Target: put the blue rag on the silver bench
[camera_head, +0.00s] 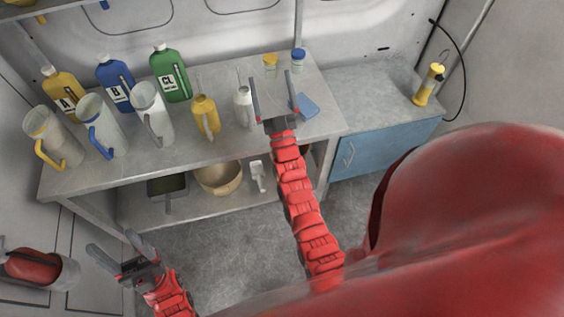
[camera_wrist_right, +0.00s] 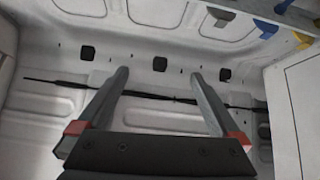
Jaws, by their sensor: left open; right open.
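The blue rag (camera_head: 306,105) lies flat near the right end of the long silver-grey bench (camera_head: 240,141) in the head view. My right gripper (camera_head: 271,77) is open and empty above that bench, just left of the rag in the picture and apart from it. In the right wrist view the same gripper (camera_wrist_right: 159,72) has its fingers spread with nothing between them, facing a pale wall; no rag shows there. My left gripper (camera_head: 110,242) is open and empty at the lower left, away from the bench.
Several bottles and jugs, such as a green bottle (camera_head: 171,75), crowd the bench's left and middle. A white bottle (camera_head: 243,107) stands beside my right gripper. A grey-topped blue cabinet (camera_head: 385,145) adjoins at right, bearing a yellow tool (camera_head: 428,86); much of its top is clear.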

